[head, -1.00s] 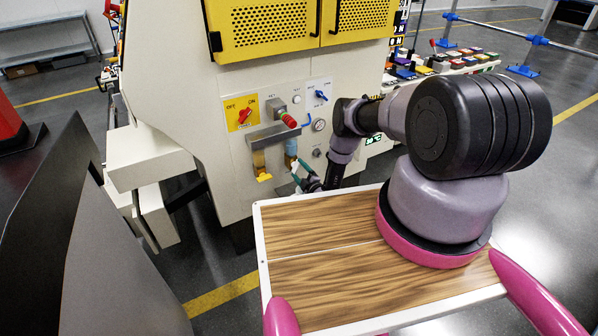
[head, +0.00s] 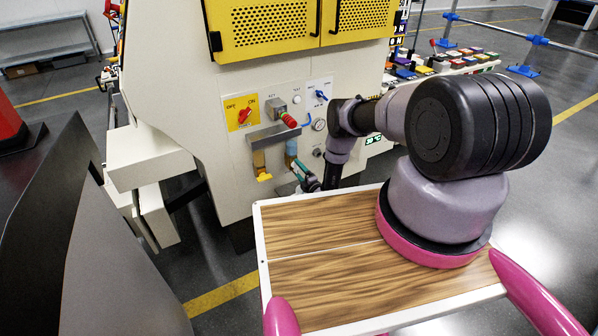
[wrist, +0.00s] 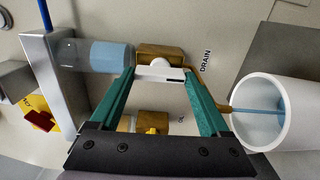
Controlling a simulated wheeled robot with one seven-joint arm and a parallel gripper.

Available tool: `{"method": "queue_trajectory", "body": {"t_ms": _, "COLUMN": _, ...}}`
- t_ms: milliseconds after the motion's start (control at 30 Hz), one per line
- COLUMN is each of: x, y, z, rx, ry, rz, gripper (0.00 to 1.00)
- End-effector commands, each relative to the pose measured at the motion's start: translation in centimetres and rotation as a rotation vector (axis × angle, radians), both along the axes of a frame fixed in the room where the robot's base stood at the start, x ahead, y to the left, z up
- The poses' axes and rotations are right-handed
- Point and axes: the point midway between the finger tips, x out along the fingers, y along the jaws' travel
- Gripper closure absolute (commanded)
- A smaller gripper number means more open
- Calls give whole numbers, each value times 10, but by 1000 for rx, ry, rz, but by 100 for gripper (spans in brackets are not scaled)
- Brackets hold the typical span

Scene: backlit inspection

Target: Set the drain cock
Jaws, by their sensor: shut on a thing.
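The drain cock (wrist: 172,56) is a brass fitting below a clear blue bowl (wrist: 105,55), beside the word DRAIN. Its white handle (wrist: 160,73) lies between the two teal fingertips of my gripper (wrist: 160,76), which is shut on it. A thin blue stream or line runs from the brass outlet (wrist: 220,108) into the open mouth of a white cup (wrist: 262,140). In the head view my gripper (head: 297,168) is at the machine's front, just under the blue bowl (head: 291,148). The cock itself is hidden there.
A second brass-coloured bowl (head: 259,160) with a yellow tap hangs left of the blue one. Above are a red knob (head: 289,120), a yellow OFF/ON switch plate (head: 242,113), a blue lever (head: 320,95) and a gauge (head: 319,125). My wooden deck is clear.

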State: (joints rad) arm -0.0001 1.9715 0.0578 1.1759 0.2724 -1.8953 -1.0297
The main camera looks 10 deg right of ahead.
Motion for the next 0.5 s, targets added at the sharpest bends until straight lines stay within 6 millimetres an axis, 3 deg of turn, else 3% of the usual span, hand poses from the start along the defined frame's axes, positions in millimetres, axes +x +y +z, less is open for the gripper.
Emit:
{"method": "queue_trajectory", "body": {"t_ms": 267, "x": -1, "y": 0, "z": -1, "rx": -3, "ry": 1, "rz": 1, "gripper": 76}}
{"method": "queue_trajectory", "body": {"t_ms": 300, "x": -1, "y": 0, "z": -1, "rx": -3, "ry": 1, "rz": 1, "gripper": 5}}
{"method": "queue_trajectory", "body": {"t_ms": 333, "x": -1, "y": 0, "z": -1, "rx": -3, "ry": 1, "rz": 1, "gripper": 0}}
{"method": "queue_trajectory", "body": {"t_ms": 500, "x": -1, "y": 0, "z": -1, "rx": -1, "ry": 1, "rz": 1, "gripper": 0}}
